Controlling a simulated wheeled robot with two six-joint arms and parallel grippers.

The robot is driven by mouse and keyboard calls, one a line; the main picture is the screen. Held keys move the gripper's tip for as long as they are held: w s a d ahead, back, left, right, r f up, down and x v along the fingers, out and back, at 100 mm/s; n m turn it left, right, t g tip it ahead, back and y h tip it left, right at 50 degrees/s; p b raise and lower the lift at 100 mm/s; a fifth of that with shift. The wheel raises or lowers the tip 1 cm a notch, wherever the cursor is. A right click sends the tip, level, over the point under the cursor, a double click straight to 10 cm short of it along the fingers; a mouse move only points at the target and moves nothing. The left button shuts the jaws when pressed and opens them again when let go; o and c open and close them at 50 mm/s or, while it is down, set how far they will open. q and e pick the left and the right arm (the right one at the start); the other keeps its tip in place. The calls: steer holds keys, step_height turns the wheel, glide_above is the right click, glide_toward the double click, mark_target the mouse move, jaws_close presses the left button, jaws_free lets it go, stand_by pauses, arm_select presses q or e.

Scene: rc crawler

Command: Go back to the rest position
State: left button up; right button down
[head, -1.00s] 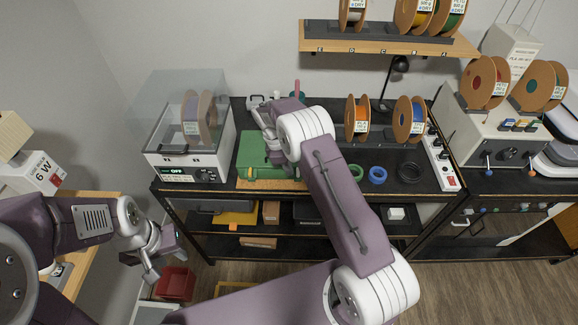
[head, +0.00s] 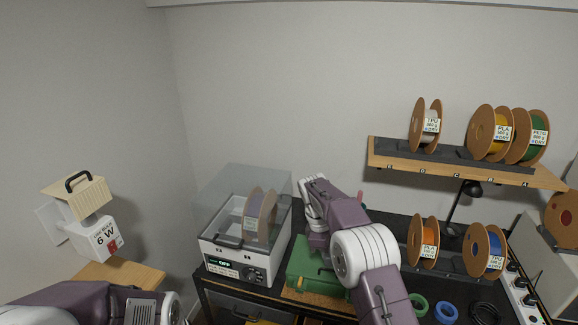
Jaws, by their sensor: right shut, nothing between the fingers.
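My right arm reaches up from the bottom right over the bench. My right gripper (head: 312,194) is above and behind the green box (head: 308,262), beside the clear-lidded dryer. It is shut with nothing visible held; the arm partly hides the box. My left arm (head: 90,305) shows only at the bottom left edge, and its gripper is out of the frame.
The dryer (head: 228,256) with a spool inside stands left of the green box. A shelf (head: 460,166) with several spools hangs at the right.

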steer(key=s+d+r+m+b, duration=0.2)
steer(key=s+d+b, duration=0.15)
steer(key=s, duration=0.55)
steer(key=s+a+f+m+t+y+b, duration=0.1)
steer(key=s+f+m, duration=0.4)
steer(key=s, duration=0.3)
steer(key=s+a+f+m+t+y+b, duration=0.1)
steer(key=s+f+m, duration=0.5)
steer(key=s, duration=0.2)
steer(key=shift+f+m+y, duration=0.25)
steer(key=shift+m+y, duration=0.05)
steer(key=shift+m, duration=0.1)
